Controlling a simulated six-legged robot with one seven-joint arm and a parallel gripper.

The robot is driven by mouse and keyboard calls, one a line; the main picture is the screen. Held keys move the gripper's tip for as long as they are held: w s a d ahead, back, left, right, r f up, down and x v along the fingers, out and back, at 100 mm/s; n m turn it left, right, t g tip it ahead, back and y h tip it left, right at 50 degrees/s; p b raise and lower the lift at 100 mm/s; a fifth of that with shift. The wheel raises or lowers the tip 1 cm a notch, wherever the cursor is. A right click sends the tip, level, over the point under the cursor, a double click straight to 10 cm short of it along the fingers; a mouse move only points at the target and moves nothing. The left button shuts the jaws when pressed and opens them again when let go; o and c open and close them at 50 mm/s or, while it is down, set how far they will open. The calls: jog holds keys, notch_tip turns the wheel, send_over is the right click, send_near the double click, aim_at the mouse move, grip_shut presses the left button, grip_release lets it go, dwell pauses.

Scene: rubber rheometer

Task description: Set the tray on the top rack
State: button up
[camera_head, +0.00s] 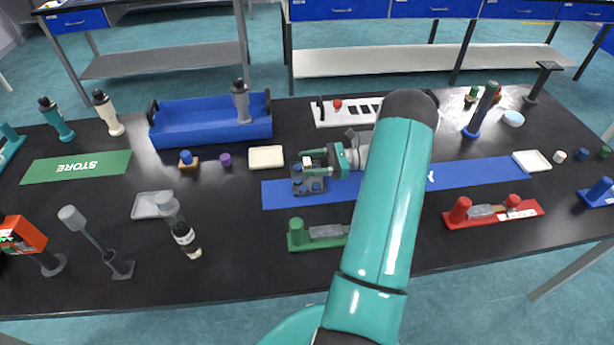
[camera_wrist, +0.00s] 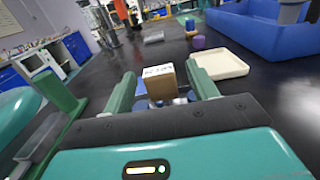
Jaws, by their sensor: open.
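Several trays show, and I cannot tell which one the task means. A large blue tray (camera_head: 185,131) with end handles stands at the back left; it also shows in the wrist view (camera_wrist: 275,38). A shallow cream tray (camera_head: 266,157) lies left of my gripper, and in the wrist view (camera_wrist: 220,65) it is beyond the right finger. A grey tray (camera_head: 147,207) lies at the left. My gripper (camera_head: 309,162) is open above a dark block (camera_head: 309,186) with blue pegs. A small brown box (camera_wrist: 160,86) with a white label stands between the fingers. No rack is clearly identifiable.
A slotted white panel (camera_head: 359,104) lies behind my gripper. A green holder (camera_head: 296,235) stands in front, a red one (camera_head: 460,211) at right. A bottle (camera_head: 181,232) and stand (camera_head: 104,250) are at left. A purple cylinder (camera_head: 225,160) sits behind the grey tray.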

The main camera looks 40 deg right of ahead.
aim_at(301, 177)
jog(key=x, duration=0.3)
grip_shut()
jog(key=shift+r, duration=0.15)
